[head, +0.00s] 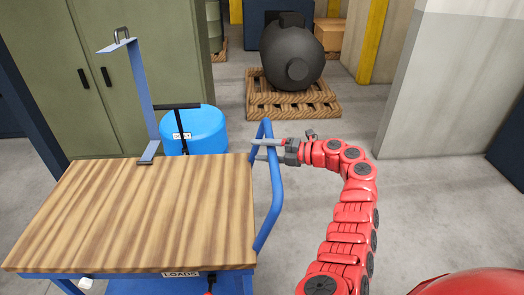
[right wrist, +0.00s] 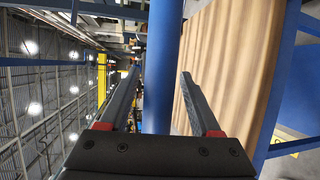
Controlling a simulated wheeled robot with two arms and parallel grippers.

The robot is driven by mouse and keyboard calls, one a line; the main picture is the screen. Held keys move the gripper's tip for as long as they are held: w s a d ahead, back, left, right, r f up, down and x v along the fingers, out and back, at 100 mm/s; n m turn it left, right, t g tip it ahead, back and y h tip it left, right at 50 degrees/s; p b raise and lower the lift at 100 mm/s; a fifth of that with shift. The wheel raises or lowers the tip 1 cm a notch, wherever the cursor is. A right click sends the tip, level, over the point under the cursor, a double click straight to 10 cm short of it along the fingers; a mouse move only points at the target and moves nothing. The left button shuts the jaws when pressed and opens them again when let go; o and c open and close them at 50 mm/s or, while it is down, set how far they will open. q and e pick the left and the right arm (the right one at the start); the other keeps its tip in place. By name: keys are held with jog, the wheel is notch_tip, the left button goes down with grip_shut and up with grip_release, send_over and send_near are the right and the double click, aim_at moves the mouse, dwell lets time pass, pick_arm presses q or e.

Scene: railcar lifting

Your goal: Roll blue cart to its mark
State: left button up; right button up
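The blue cart has a striped wooden top (head: 150,215), a blue frame and a "LOADS" label on its front edge. Its blue tubular handle (head: 272,205) rises at the right side. My right gripper (head: 256,149) reaches the handle from the right, its fingers spread either side of the bar. In the right wrist view the handle bar (right wrist: 162,70) runs between the open fingertips (right wrist: 160,72), with a narrow gap at the left finger; contact at the right one is unclear. My left gripper is not in view.
A blue post (head: 143,95) with a hook stands at the cart's far edge. Behind are a blue drum (head: 205,130), a green cabinet (head: 125,60) and a dark tank (head: 290,60) on a wooden pallet (head: 290,105). A concrete pillar (head: 432,85) stands right. Floor right of the cart is clear.

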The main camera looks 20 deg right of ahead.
jog(key=b+v, duration=0.2)
jog(key=v, duration=1.5)
jog(key=shift+s, duration=0.15)
jog(key=shift+d, duration=0.15)
